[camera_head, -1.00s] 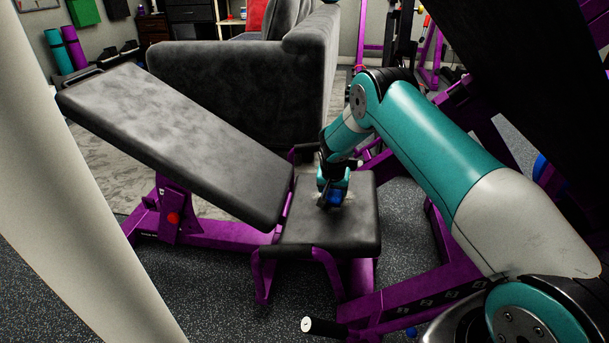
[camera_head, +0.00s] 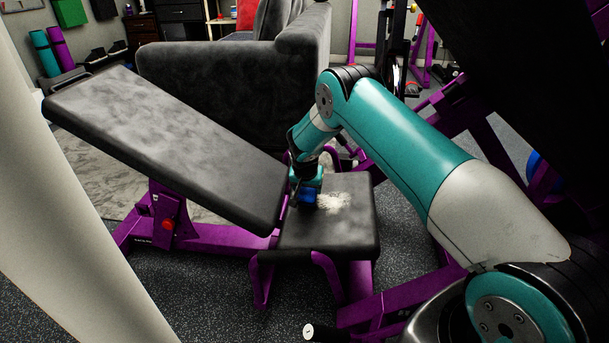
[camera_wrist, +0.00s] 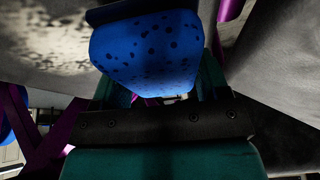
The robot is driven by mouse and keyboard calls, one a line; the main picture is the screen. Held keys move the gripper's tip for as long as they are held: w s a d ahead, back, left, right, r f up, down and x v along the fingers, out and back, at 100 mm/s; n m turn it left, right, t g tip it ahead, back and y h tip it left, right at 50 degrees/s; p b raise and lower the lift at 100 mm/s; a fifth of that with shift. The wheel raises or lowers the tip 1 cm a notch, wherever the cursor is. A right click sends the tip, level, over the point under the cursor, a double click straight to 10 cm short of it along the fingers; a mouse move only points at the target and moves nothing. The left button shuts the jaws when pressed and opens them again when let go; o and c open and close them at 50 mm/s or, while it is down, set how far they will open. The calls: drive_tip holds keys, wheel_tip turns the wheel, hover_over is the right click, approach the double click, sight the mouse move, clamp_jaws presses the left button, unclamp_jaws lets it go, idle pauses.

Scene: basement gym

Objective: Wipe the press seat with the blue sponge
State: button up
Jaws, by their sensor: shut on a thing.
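The press seat (camera_head: 352,233) is the short black padded part of the bench with a purple frame. A pale whitish patch (camera_head: 334,202) lies on its upper middle. The blue sponge (camera_head: 307,197) is at the seat's left side, just left of the patch. My gripper (camera_head: 305,187) is shut on it from above. In the wrist view the sponge (camera_wrist: 148,52) is blue with dark spots, and the pale patch (camera_wrist: 55,45) shows at upper left. The sponge looks low at the seat; whether it touches is hard to tell.
The sloping black backrest (camera_head: 165,135) rises to the left, close beside the gripper. A grey sofa (camera_head: 240,85) stands behind. Purple rack frames (camera_head: 460,125) are behind my arm. A pale post (camera_head: 65,200) crosses the left foreground.

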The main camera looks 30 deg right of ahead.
drive_tip(key=shift+a+r+p, duration=0.1)
drive_tip(key=shift+r+p, duration=1.8)
drive_tip(key=shift+r, duration=0.85)
